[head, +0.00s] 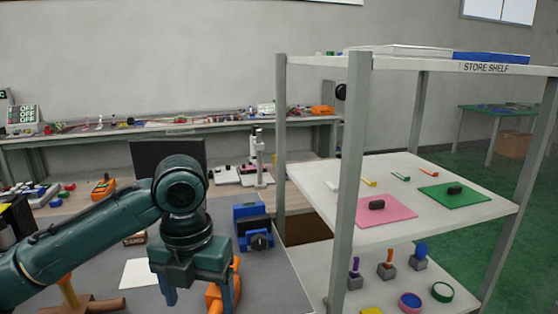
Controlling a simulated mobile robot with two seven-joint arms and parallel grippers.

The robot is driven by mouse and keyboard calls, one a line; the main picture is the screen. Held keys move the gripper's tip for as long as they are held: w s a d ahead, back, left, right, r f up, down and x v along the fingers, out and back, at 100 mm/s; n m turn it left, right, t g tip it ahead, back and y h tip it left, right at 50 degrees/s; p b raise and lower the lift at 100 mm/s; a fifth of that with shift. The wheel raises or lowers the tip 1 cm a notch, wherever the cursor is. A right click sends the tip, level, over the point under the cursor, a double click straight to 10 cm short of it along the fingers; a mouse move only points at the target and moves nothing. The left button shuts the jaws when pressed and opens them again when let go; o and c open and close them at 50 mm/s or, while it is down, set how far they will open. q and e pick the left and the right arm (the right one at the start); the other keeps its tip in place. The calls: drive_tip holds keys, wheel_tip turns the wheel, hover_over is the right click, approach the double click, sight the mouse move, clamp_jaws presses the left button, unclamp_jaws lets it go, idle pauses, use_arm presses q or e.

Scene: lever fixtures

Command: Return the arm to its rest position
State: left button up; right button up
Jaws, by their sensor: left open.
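My left arm (95,235) comes in from the left, bends at a dark green elbow-like joint and points its gripper (198,298) straight down over the grey workbench (275,285). The two fingers are apart, and I see nothing held between them. My right gripper is not in view.
The store shelf (353,200) stands close on the right, its post a tall obstacle. It holds a pink mat (390,212), a green mat (470,198) and small levers on grey bases (387,271). A dark monitor (150,155) and a cluttered back bench lie behind. White paper (138,273) lies left.

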use_arm(q)
drive_tip(key=s+d+f+n+t+h+p, duration=0.1)
drive_tip(key=d+f+n+t+h+p, duration=0.25)
drive_tip(key=d+f+n+h, duration=0.7)
drive_tip(key=s+a+f+n+t+y, duration=0.3)
drive_tip(key=s+a+f+n, duration=0.3)
drive_tip(key=n, duration=0.6)
drive_tip(key=s+a+f+n+t+y+p, duration=0.1)
drive_tip(key=s+a+f+n+t+y, duration=0.3)
drive_tip(key=n, duration=0.8)
wheel_tip(320, 180, down, 4)
drive_tip(key=shift+s+a+p, duration=0.3)
drive_tip(key=shift+s+a, duration=0.8)
drive_tip(key=shift+a, duration=0.05)
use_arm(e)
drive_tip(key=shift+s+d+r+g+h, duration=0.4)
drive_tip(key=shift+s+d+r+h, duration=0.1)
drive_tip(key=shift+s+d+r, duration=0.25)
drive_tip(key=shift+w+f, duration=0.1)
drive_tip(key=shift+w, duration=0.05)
